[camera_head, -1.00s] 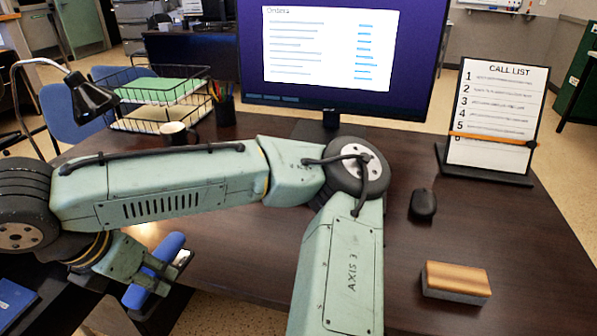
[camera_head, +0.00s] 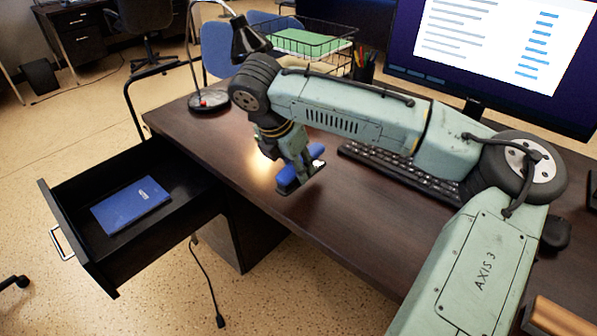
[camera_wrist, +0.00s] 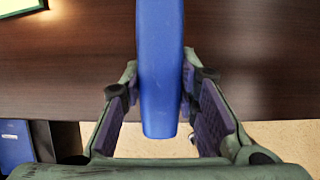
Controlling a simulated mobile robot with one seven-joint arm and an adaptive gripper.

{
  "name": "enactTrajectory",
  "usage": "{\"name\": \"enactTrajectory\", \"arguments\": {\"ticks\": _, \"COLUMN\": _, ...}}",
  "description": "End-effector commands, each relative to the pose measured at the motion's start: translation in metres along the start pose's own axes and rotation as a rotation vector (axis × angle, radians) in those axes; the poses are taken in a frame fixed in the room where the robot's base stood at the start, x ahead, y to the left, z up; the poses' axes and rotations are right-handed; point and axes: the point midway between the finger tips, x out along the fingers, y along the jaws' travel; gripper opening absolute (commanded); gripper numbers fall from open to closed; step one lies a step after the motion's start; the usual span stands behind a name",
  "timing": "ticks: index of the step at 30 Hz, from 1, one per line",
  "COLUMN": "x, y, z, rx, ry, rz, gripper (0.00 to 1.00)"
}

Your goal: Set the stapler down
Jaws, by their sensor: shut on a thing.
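The blue stapler (camera_head: 290,178) is held in my gripper (camera_head: 300,172) over the front part of the desk (camera_head: 340,215). In the wrist view the stapler (camera_wrist: 161,70) runs lengthwise between the two finger pads of my gripper (camera_wrist: 165,105), one on each side of it. Its near end reaches past the desk's front edge in that view, with pale floor showing beside it. I cannot tell whether its underside touches the desktop.
An open drawer (camera_head: 75,222) at the left holds a blue book (camera_head: 130,205). A keyboard (camera_head: 400,172), a desk lamp (camera_head: 247,40) and a wire tray (camera_head: 320,45) stand behind.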

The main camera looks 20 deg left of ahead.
Motion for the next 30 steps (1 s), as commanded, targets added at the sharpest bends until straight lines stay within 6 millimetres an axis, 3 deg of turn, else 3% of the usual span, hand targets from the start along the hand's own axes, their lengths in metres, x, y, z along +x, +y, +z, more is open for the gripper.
{"name": "enactTrajectory", "arguments": {"ticks": 3, "x": 0.004, "y": 0.004, "z": 0.011, "rx": 0.003, "ry": -0.002, "rz": 0.0, "gripper": 0.0}}
{"name": "enactTrajectory", "arguments": {"ticks": 10, "x": 0.033, "y": 0.004, "z": -0.004, "rx": -0.001, "ry": -0.002, "rz": 0.0, "gripper": 0.0}}
{"name": "enactTrajectory", "arguments": {"ticks": 21, "x": 0.039, "y": 0.004, "z": -0.006, "rx": 0.001, "ry": 0.0, "rz": 0.001, "gripper": 0.0}}
{"name": "enactTrajectory", "arguments": {"ticks": 22, "x": 0.039, "y": 0.004, "z": -0.007, "rx": 0.0, "ry": 0.001, "rz": 0.001, "gripper": 0.29}}
{"name": "enactTrajectory", "arguments": {"ticks": 30, "x": 0.039, "y": 0.004, "z": -0.006, "rx": 0.001, "ry": 0.0, "rz": 0.001, "gripper": 0.47}}
